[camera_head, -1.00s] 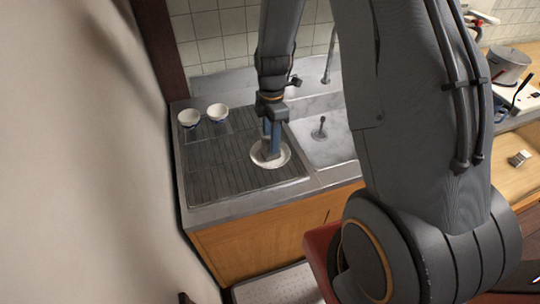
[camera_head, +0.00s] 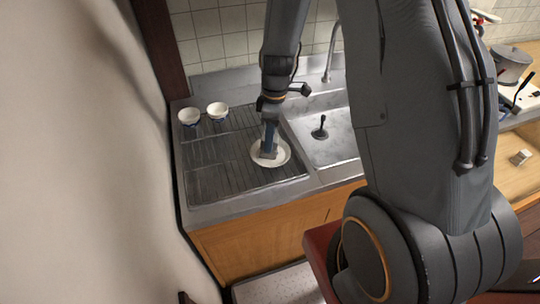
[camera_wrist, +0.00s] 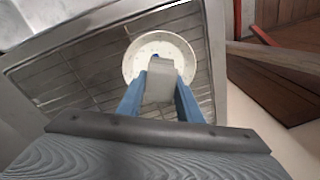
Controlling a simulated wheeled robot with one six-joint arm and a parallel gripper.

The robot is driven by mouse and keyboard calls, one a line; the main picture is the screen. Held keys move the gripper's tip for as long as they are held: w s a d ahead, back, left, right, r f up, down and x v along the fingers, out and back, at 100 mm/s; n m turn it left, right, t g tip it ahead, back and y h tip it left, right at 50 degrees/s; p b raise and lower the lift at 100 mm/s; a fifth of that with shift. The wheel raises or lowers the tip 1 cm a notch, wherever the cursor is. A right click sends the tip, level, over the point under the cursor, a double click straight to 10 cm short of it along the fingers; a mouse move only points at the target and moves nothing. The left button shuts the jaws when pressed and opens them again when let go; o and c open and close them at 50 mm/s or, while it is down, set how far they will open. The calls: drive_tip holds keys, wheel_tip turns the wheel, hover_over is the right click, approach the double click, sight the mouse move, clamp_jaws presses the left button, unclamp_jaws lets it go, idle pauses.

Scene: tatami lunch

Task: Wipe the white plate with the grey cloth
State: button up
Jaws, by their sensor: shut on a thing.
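The white plate (camera_head: 283,156) lies on the ribbed drainboard left of the sink basin. It also shows in the wrist view (camera_wrist: 181,48), with a dark blue spot near its middle. My gripper (camera_head: 269,150) points down over the plate. Its blue fingers are shut on the grey cloth (camera_wrist: 159,83), a small folded piece that sits over the near part of the plate in the wrist view. The cloth looks to be at or just above the plate's surface; I cannot tell if it touches.
Two bowls, one on the left (camera_head: 189,117) and one on the right (camera_head: 217,111), stand at the drainboard's back left. The sink basin (camera_head: 335,148) is right of the drainboard (camera_head: 215,175), with a faucet (camera_head: 329,65) behind. A pot (camera_head: 511,66) is far right.

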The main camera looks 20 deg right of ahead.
drive_tip(key=n, duration=0.6)
drive_tip(key=shift+s+d+n+h, duration=0.1)
drive_tip(key=shift+s+n+h, duration=0.2)
drive_tip(key=shift+n, duration=0.1)
drive_tip(key=n, duration=0.5)
drive_tip(key=shift+s+d+r+g+h, duration=0.1)
drive_tip(key=shift+s+g+h, duration=0.05)
drive_tip(key=shift+g+h, duration=0.2)
drive_tip(key=m, duration=0.6)
drive_tip(key=shift+w+p, duration=0.2)
drive_tip(key=shift+p, duration=0.2)
drive_tip(key=m+y, duration=0.1)
drive_tip(key=m, duration=0.2)
drive_tip(key=shift+w, duration=0.1)
drive_tip(key=m+t, duration=0.1)
drive_tip(key=m, duration=0.3)
drive_tip(key=shift+w+m, duration=0.15)
drive_tip(key=shift+m, duration=0.15)
